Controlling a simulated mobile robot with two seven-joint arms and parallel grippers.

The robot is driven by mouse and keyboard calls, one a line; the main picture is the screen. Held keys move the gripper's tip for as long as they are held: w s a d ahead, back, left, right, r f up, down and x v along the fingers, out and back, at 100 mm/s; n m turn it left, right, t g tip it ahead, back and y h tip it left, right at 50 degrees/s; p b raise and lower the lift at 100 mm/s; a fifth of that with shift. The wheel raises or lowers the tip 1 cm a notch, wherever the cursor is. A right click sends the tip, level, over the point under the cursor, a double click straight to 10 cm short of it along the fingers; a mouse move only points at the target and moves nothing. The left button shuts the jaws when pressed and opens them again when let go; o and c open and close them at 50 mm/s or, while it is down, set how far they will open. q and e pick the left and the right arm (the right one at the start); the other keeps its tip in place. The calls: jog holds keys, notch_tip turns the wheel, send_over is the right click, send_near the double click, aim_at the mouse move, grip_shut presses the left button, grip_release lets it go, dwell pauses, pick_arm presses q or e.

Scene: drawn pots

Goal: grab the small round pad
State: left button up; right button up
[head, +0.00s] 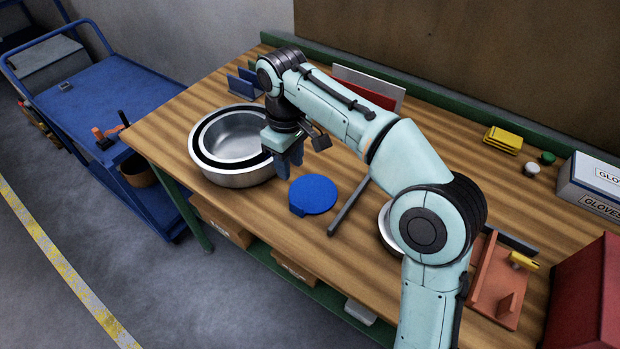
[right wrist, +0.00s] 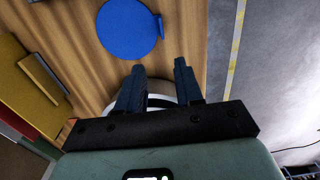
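The small round pad (head: 313,194) is a flat blue disc with a small tab on its edge, lying on the wooden bench. It also shows at the top of the right wrist view (right wrist: 128,28). My right gripper (head: 289,164) is above the right rim of a silver pot, just left of and behind the pad in the head view. In the right wrist view its two dark fingers (right wrist: 160,70) are apart with nothing held between them, and the pad lies beyond their tips. My left gripper is out of view.
The wide silver pot (head: 200,172) has a smaller pot inside it. A dark bar (head: 348,207) lies right of the pad. A pale bowl (head: 385,228) is partly hidden behind my right arm. Upright blue plates (head: 243,84) stand behind the pots. Bench is clear in front of the pad.

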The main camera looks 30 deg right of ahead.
jog(key=b, duration=0.2)
send_over(294, 204)
jog(key=f, duration=0.7)
jog(key=shift+w+f, duration=0.25)
jog(key=shift+f, duration=0.05)
jog(key=shift+s+f+b, duration=0.15)
jog(key=shift+f+b, duration=0.2)
jog(key=shift+f, duration=1.1)
jog(key=shift+s+f+b, duration=0.1)
jog(key=shift+f+b, duration=0.25)
jog(key=shift+f, duration=1.05)
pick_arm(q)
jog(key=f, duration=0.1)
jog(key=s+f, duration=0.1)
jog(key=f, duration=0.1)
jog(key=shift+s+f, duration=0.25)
pick_arm(e)
grip_shut()
